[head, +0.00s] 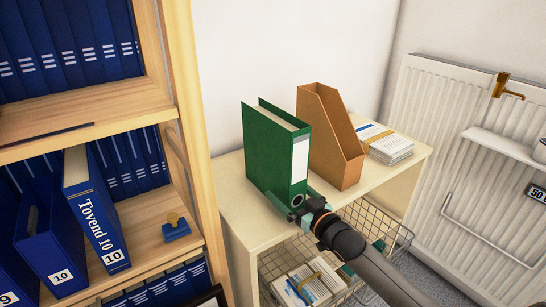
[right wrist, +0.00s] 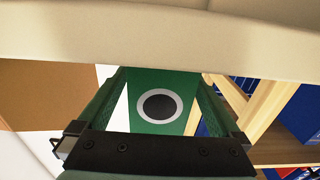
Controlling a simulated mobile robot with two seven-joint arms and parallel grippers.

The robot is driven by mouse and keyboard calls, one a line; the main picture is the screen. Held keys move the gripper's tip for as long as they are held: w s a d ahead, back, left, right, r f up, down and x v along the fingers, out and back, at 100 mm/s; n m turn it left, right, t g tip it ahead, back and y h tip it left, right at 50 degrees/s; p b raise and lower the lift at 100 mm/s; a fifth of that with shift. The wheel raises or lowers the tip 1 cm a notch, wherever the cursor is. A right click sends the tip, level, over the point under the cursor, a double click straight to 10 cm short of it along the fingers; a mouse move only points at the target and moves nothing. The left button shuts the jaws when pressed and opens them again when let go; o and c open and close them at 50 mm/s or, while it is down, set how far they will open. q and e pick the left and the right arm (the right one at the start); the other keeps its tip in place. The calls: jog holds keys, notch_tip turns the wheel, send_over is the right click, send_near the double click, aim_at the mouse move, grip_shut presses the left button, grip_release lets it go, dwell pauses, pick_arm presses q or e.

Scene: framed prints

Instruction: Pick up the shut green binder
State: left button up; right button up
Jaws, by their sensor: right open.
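The green binder (head: 271,155) stands upright on the light cabinet top (head: 232,191), with a white label on its spine. My right gripper (head: 293,203) is open at the lower part of the spine, low over the cabinet's front edge. In the right wrist view my right gripper (right wrist: 160,88) has one finger on each side of the green spine (right wrist: 158,80), with light gaps between fingers and spine. The spine's dark finger hole with its pale ring faces the wrist camera. How far the fingers reach along the binder is hard to tell. My left gripper is not in view.
A brown magazine file (head: 328,138) stands close to the binder's right, with a stack of papers (head: 386,144) beyond. A wire basket (head: 375,232) is below the cabinet top. A wooden shelf (head: 187,120) with blue binders (head: 98,215) is at left, a radiator (head: 440,130) at right.

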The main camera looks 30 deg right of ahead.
grip_shut()
dwell(0.8)
jog(key=shift+r, duration=0.2)
